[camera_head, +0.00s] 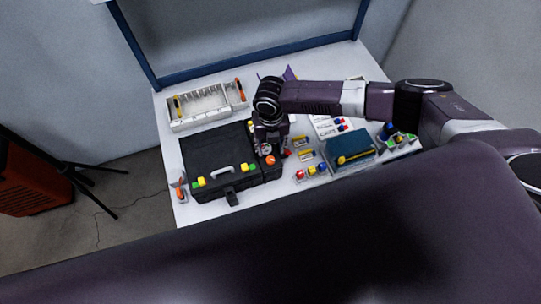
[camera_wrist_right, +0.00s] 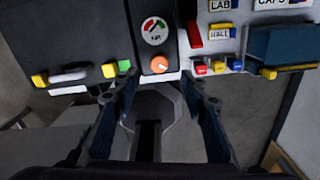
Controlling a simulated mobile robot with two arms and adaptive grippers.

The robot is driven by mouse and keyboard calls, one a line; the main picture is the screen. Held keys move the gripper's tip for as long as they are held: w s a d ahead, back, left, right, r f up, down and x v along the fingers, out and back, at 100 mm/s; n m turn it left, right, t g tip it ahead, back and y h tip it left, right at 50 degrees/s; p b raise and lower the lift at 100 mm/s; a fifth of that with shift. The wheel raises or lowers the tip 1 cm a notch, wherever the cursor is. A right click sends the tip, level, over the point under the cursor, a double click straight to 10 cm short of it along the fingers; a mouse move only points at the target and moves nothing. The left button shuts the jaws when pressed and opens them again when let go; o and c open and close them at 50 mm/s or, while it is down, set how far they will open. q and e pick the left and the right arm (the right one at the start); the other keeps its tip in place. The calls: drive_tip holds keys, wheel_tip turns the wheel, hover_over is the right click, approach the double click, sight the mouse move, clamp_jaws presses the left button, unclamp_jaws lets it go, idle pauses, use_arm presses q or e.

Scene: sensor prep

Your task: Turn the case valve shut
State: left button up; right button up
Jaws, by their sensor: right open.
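The black case (camera_head: 218,160) lies closed on the white table, with a pale handle and yellow and green latches. The orange valve knob (camera_head: 270,160) is on the panel at its right end. In the right wrist view the orange valve knob (camera_wrist_right: 159,64) sits below a round red and green gauge (camera_wrist_right: 155,31). My right gripper (camera_wrist_right: 158,88) is open and empty, its two fingers spread to either side of the knob in the picture. I cannot tell whether they touch the panel. In the head view it points down over the panel. My left gripper is not in view.
A grey rack (camera_head: 207,106) stands behind the case. To the right are small bins with coloured caps (camera_head: 311,171), a teal box (camera_head: 350,148) with a yellow rod, and another bin (camera_head: 398,138).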

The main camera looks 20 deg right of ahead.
sight(271, 159)
drive_tip(key=shift+f+p, duration=0.4)
drive_tip(key=shift+f, duration=3.2)
clamp_jaws()
